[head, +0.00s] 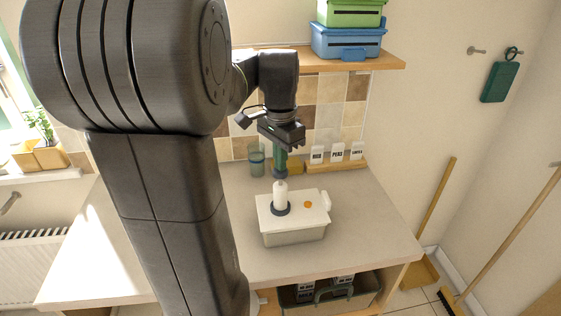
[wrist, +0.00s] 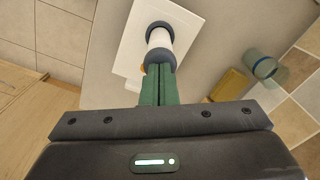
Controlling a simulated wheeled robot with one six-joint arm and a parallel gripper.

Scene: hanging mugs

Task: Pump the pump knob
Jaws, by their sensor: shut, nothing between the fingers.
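The pump is a white upright cylinder (head: 280,195) with a dark collar (head: 281,210) at its foot, standing on a white-lidded box (head: 312,208). A dark knob (head: 279,171) tops the pump; in the wrist view the dark knob (wrist: 159,56) is just beyond my fingertips and partly covered by them. My gripper (head: 280,163) is above the pump, with its green fingers pointing down and pressed together, empty. The fingers also show in the wrist view (wrist: 160,72). The fingertips are at or very near the knob; I cannot tell if they touch.
A bluish glass (head: 257,160) and a yellow block (wrist: 233,84) stand behind the box. A shelf (head: 375,60) with stacked bins hangs above. The countertop (head: 375,225) is clear to the right.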

